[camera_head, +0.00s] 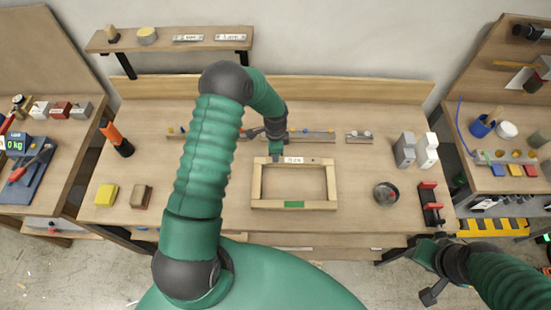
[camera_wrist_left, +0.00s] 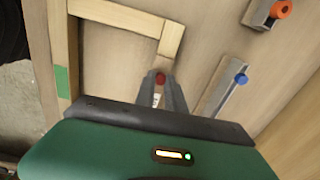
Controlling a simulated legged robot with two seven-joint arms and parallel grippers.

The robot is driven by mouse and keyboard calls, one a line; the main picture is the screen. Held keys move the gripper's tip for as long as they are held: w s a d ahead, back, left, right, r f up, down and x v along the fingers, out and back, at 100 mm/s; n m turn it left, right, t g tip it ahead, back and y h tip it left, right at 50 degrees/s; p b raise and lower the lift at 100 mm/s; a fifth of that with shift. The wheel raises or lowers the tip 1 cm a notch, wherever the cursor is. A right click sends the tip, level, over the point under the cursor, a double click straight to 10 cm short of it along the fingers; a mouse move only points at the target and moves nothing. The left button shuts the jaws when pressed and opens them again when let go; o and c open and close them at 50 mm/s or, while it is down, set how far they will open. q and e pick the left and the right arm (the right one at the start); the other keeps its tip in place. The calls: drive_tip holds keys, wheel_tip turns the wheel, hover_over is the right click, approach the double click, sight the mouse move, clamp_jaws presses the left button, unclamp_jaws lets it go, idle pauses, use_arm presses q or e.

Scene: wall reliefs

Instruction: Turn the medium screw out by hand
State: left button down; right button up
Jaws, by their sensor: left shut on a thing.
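My left gripper (camera_head: 275,152) reaches down at the upper left corner of the wooden frame (camera_head: 257,186). In the left wrist view its fingers (camera_wrist_left: 161,92) are shut on a small red-headed piece (camera_wrist_left: 160,78), which looks like a screw head. Its shank is hidden, and I cannot tell its size or whether it sits in something. A blue-headed screw (camera_wrist_left: 240,79) stands on a metal strip (camera_wrist_left: 217,100) to the right, apart from the fingers. My right gripper (camera_head: 432,293) hangs at the lower right, off the bench; its jaw opening is unclear.
A metal rail (camera_head: 312,136) runs behind the frame, and a small block with knobs (camera_head: 358,136) lies to its right. A round dish (camera_head: 385,194), grey and white blocks (camera_head: 404,150), a yellow block (camera_head: 106,195) and a brown block (camera_head: 141,196) stand on the bench.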

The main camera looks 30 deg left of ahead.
use_arm(q)
drive_tip(key=n, duration=0.4)
drive_tip(key=shift+b, duration=0.3)
drive_tip(key=shift+n, duration=0.6)
drive_tip(key=c, duration=2)
unclamp_jaws()
drive_tip(key=shift+n, duration=0.3)
drive_tip(key=shift+c, duration=0.2)
clamp_jaws()
drive_tip(key=shift+r+p, duration=0.3)
drive_tip(key=shift+r, duration=0.15)
drive_tip(key=shift+r+p, duration=1.3)
drive_tip(key=shift+r, duration=0.55)
